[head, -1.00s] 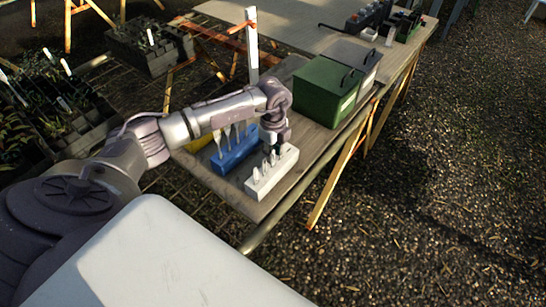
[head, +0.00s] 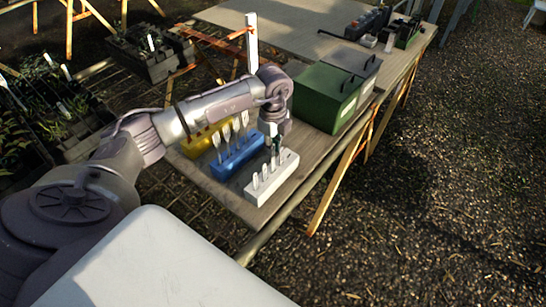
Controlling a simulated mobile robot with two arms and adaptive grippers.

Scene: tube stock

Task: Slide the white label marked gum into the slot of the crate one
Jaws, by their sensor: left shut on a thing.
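My left gripper (head: 273,143) is over the white block (head: 262,193), at its far end. It is shut on a white label, mostly hidden by the fingers. Several white labels (head: 265,173) stand upright in the block; their marks are too small to read. I cannot tell whether the held label is clear of the block. A green crate (head: 320,97) and a grey crate (head: 352,62) stand side by side behind it, with dark handles on top and a pale strip on the front. I cannot read which is crate one. My right gripper is not in view.
A blue block (head: 236,158) with white labels and a yellow block (head: 197,145) stand left of the white block. A white post (head: 251,40) rises behind. The wooden bench's front edge (head: 310,178) is close. Dark tools (head: 368,20) lie at the far end.

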